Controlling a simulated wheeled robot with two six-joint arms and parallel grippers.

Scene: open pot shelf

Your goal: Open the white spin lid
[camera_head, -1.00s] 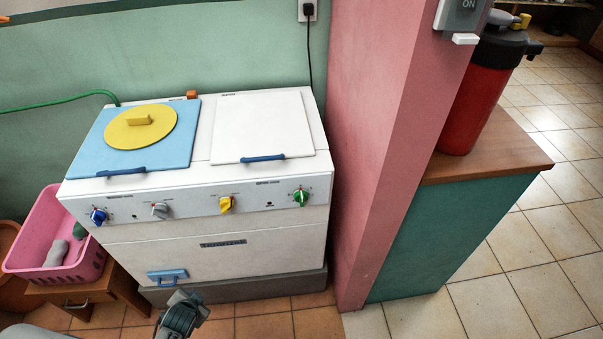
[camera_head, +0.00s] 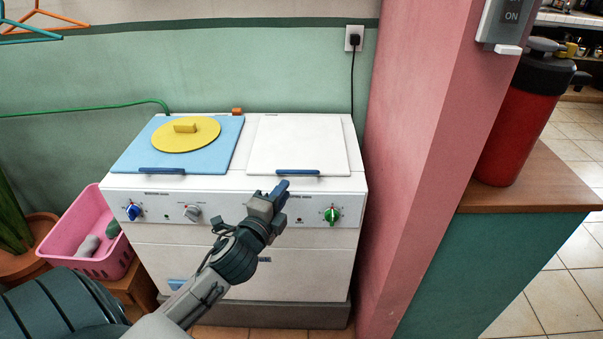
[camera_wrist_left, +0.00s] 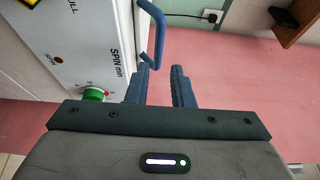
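The white spin lid (camera_head: 298,146) lies flat and shut on the right half of the washing machine top. Its blue handle (camera_head: 298,173) runs along the front edge and also shows in the left wrist view (camera_wrist_left: 152,35). My left gripper (camera_head: 279,190) is in front of the machine, just below and slightly left of the handle. In the left wrist view my left gripper (camera_wrist_left: 160,82) has its two blue fingers apart with nothing between them. The handle is just beyond the fingertips, in line with the left finger. My right gripper is not in view.
A blue lid (camera_head: 215,152) with a yellow round cover (camera_head: 186,134) is on the left half. A green knob (camera_head: 332,215) sits on the front panel. A pink wall (camera_head: 415,150) stands close on the right. A pink basket (camera_head: 85,245) is at left.

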